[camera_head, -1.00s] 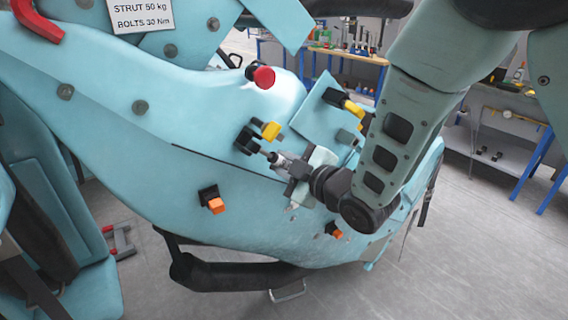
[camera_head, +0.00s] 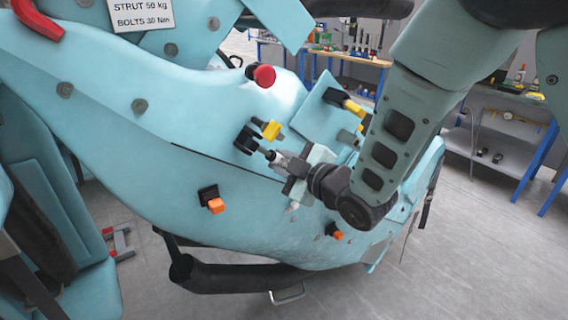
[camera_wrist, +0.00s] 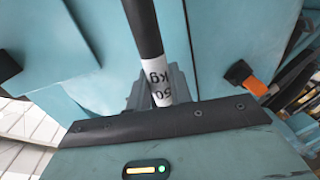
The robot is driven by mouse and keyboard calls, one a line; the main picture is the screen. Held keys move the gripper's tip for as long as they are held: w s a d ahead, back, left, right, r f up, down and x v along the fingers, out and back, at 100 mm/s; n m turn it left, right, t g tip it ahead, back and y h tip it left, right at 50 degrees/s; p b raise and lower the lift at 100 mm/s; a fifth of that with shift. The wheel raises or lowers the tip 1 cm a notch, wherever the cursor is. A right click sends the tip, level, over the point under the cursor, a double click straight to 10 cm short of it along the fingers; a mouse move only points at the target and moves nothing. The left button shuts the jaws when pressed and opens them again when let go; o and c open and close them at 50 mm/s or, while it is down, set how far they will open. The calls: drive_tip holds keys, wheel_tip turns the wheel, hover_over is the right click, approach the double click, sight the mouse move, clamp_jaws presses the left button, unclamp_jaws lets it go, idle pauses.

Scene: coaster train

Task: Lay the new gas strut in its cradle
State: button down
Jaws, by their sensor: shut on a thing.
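The gas strut is a dark rod (camera_wrist: 143,28) with a white "50 kg" label (camera_wrist: 160,82) in the wrist view. My gripper (camera_wrist: 160,97) is shut around it near the label. In the head view my gripper (camera_head: 290,166) is in front of the blue car side, and its body hides most of the strut. A black bracket with a yellow clip (camera_head: 271,129) is just up and left of it, and another yellow clip (camera_head: 353,108) is up and right. I cannot tell whether the strut touches a bracket or which brackets form the cradle.
Black brackets with orange clips (camera_head: 216,206) (camera_head: 337,235) sit lower on the car side; an orange clip (camera_wrist: 252,85) shows in the wrist view. A red knob (camera_head: 264,76) protrudes above. A black padded bar (camera_head: 235,276) runs below. Open floor (camera_head: 470,260) is at right.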

drive_tip(key=shift+b+x, duration=0.35)
drive_tip(key=shift+x, duration=1.15)
drive_tip(key=c, duration=1.2)
unclamp_jaws()
drive_tip(key=shift+w+d+r, duration=0.1)
drive_tip(key=shift+r, duration=0.2)
drive_tip(key=shift+o, duration=0.2)
drive_tip(key=f+b+v, duration=0.1)
drive_tip(key=b+v, duration=0.6)
drive_tip(key=v, duration=0.4)
drive_tip(key=shift+s+d+r, duration=0.15)
drive_tip(key=shift+s+d, duration=0.1)
drive_tip(key=shift+s, duration=0.15)
